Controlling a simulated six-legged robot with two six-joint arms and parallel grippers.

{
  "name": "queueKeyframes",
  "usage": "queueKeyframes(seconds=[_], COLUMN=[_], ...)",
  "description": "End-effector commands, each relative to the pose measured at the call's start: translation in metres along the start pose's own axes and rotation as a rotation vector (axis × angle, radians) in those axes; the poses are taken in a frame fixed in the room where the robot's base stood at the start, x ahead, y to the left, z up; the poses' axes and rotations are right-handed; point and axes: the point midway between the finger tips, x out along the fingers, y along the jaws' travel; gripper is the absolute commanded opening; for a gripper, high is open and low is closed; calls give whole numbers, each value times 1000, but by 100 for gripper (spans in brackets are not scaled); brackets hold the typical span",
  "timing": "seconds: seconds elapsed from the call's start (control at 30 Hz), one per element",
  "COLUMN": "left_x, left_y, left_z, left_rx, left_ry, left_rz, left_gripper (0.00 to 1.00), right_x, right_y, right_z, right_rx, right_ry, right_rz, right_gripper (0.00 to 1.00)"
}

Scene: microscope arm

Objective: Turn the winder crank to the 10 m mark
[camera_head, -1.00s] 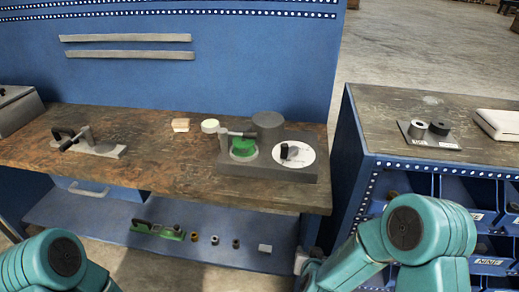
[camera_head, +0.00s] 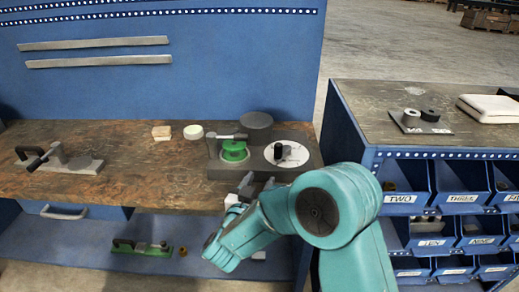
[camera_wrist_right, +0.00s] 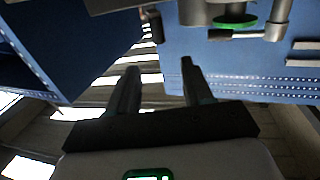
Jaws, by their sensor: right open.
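The winder is a dark grey base (camera_head: 217,173) near the bench's front right. It carries a green spool (camera_head: 234,152), a grey arm and a white round dial (camera_head: 290,161) with an upright black knob (camera_head: 278,152). The dial's marks are too small to read. My right gripper (camera_head: 257,186) is in front of the winder, near the bench's front edge, partly hidden by my right forearm. In the right wrist view, the right gripper (camera_wrist_right: 157,78) is open and empty, apart from the winder's green part (camera_wrist_right: 236,22) at the top. My left gripper is out of view.
A dark cylinder (camera_head: 256,126) stands behind the winder. A white disc (camera_head: 193,132) and a wooden block (camera_head: 161,132) lie left of it. Blue bins (camera_head: 403,190) stand at right. The bench's middle is clear.

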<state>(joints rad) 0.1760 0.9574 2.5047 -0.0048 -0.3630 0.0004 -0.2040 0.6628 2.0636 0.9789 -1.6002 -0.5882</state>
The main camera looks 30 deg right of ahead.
Motion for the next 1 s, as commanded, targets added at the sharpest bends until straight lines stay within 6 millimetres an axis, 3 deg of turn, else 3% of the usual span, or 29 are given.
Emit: queueKeyframes(seconds=[0.17, 0.7, 1.0], left_x=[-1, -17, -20], left_y=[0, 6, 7], left_z=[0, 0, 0], left_rx=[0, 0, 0], left_ry=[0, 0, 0], left_rz=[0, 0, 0], left_gripper=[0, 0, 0], right_x=[10, 129, 163], right_y=[9, 13, 10], right_z=[-4, -5, -5], right_rx=[1, 2, 2], right_ry=[9, 8, 8], right_rz=[26, 28, 22], right_gripper=[50, 50, 50])
